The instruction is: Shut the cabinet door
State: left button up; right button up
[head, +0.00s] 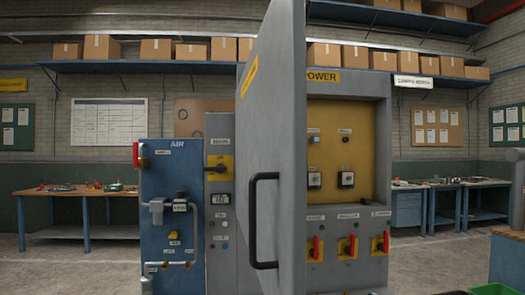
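The cabinet door (270,130) is a tall grey panel, standing wide open and pointing toward me in the middle of the head view. A black bar handle (254,222) is on its left-facing side. The grey power cabinet (382,120) stands behind and to the right, under a yellow "POWER" label. Its open front shows a yellow back panel (360,130) with small switches. The door hides the left part of the cabinet. Neither gripper is clearly visible in the head view.
A blue "AIR" panel (170,215) with pipes and a grey panel (219,130) stand left of the door. Red-handled switches (351,247) sit below the opening. Workbenches stand at the back left (85,195) and back right. A green bin (494,289) is at the bottom right.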

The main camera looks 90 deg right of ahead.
aim_at(271, 130)
jog(key=z, duration=2.65)
jog(key=i, duration=0.5)
jog(key=u, duration=0.9)
jog(key=k, duration=1.15)
jog(key=z, duration=0.85)
jog(key=i, duration=0.5)
jog(key=u, duration=0.1)
